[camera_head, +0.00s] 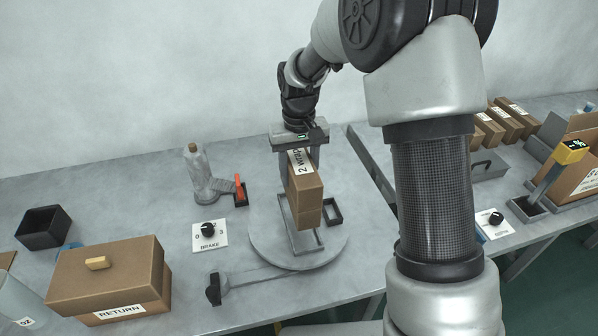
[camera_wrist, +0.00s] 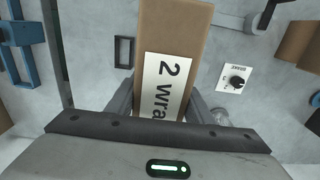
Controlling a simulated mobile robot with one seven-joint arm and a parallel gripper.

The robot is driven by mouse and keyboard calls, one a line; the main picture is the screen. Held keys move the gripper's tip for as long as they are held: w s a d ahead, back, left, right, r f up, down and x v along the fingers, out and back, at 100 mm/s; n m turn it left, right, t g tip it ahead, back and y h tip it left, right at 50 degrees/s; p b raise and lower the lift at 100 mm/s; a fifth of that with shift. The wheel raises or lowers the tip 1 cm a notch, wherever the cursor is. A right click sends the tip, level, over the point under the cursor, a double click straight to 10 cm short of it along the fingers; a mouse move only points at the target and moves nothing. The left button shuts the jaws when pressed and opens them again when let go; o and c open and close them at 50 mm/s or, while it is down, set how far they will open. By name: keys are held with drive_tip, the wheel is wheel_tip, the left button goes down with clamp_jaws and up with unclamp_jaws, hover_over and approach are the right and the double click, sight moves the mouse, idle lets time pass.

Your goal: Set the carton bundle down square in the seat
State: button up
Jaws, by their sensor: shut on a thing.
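The carton bundle (camera_head: 306,192) is brown, with a white label reading "2 wra…". My gripper (camera_head: 300,160) is shut on it from above, one finger on each side. In the wrist view the bundle (camera_wrist: 185,28) runs up between the fingers (camera_wrist: 160,105) to the top edge. The seat looks to be the grey rectangular frame (camera_head: 309,250) on a round turntable (camera_head: 265,235). The bundle is over this frame and hides its middle and back. Its front rim shows below the bundle. I cannot tell whether the bundle touches the frame.
A small dark square frame (camera_head: 334,213) sits right of the bundle. A brake dial (camera_head: 208,231), a clear bottle (camera_head: 197,170) and a red-tipped lever (camera_head: 240,190) stand left. A RETURN box (camera_head: 108,277) is front left. Several cartons (camera_head: 513,118) lie back right.

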sight(299, 159)
drive_tip(key=shift+f+b, duration=2.8)
drive_tip(key=shift+f, duration=1.65)
drive_tip(key=shift+f, duration=0.15)
drive_tip(key=o, duration=1.7)
drive_tip(key=shift+o, duration=0.2)
wheel_tip(299, 159, up, 17)
drive_tip(key=shift+r+p, duration=0.2)
drive_tip(key=shift+p, duration=0.4)
drive_tip(key=shift+r, duration=0.1)
